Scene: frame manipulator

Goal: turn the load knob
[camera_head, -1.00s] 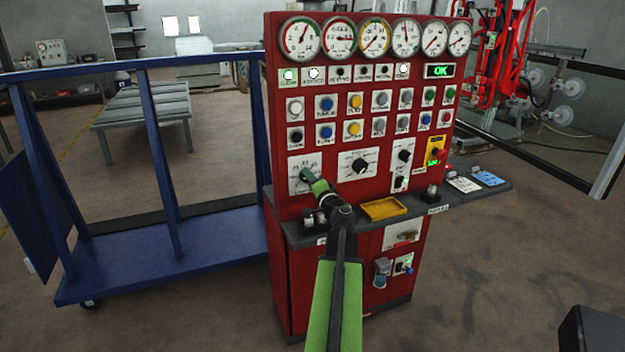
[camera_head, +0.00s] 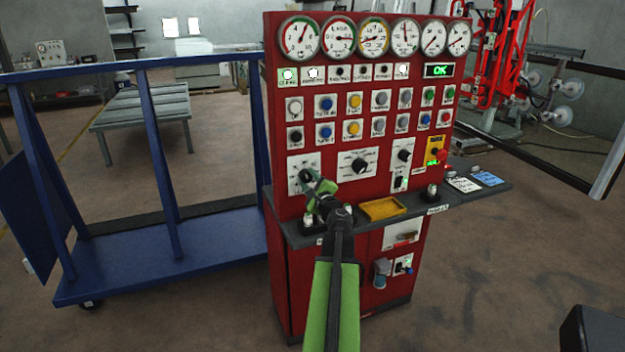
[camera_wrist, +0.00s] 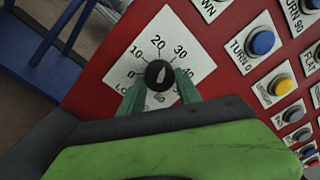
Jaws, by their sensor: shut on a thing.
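The load knob (camera_wrist: 158,74) is a round black knob with a white pointer mark. It sits on a white dial plate (camera_wrist: 170,30) with numbers around it. The mark appears to point upward, around 20 to 30. My gripper (camera_wrist: 160,80) has its two green fingers on either side of the knob, shut on it. In the head view my gripper (camera_head: 309,180) reaches the dial plate (camera_head: 294,166) at the lower left of the red panel (camera_head: 275,120) and hides most of the knob.
Rows of buttons and several gauges are above. A grey shelf (camera_head: 300,238) with a yellow tray (camera_head: 384,208) juts out below. A blue cart frame (camera_head: 160,245) stands left.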

